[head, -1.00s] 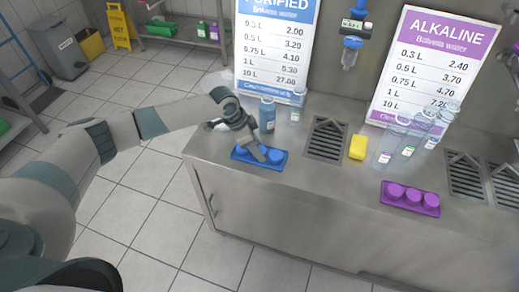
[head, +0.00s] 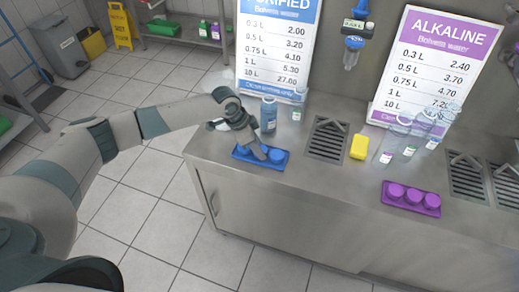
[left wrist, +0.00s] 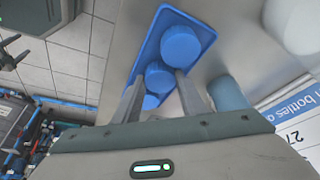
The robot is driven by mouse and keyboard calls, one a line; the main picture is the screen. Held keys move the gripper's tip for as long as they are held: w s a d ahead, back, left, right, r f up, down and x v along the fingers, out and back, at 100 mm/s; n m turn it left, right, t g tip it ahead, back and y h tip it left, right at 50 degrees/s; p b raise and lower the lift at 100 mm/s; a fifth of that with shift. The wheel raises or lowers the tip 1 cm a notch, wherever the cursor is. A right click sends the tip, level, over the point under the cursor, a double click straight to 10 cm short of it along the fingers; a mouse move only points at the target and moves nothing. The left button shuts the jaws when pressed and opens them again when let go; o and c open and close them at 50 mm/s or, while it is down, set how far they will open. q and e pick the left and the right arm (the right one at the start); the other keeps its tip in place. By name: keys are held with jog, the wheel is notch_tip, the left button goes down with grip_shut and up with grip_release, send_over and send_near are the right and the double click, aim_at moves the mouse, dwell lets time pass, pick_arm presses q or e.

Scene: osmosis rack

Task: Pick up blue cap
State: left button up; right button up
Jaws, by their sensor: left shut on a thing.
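A blue tray (head: 268,166) with blue caps sits on the steel counter near its left end. It also shows in the left wrist view (left wrist: 206,33), where one blue cap (left wrist: 181,44) stands clear of the fingers and another blue cap (left wrist: 158,75) is between them. A third cap (left wrist: 150,102) is partly hidden behind the gripper. My left gripper (head: 260,153) reaches down over the tray; in the left wrist view its fingers (left wrist: 160,86) are shut on the middle cap, which is still at the tray. My right gripper is not in view.
A blue bottle (head: 268,115) and a clear bottle (head: 298,105) stand just behind the tray. A drain grate (head: 327,139), a yellow sponge (head: 359,147), several clear bottles and a purple tray (head: 411,209) of caps are farther right. The counter's front edge is close to the blue tray.

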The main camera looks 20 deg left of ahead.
pick_arm(q)
jog(key=shift+r, duration=0.1)
jog(key=shift+r+b, duration=0.4)
jog(key=shift+r, duration=0.05)
jog(key=r, duration=0.1)
jog(key=r+b, duration=0.1)
jog(key=d+r, duration=0.1)
jog(key=shift+s+r, duration=0.15)
jog(key=shift+s, duration=0.1)
jog(key=s+d+r+b, duration=0.3)
jog(key=s+d+r, duration=0.2)
jog(key=d, duration=0.4)
jog(key=shift+s+r, duration=0.3)
jog(key=shift+r, duration=0.55)
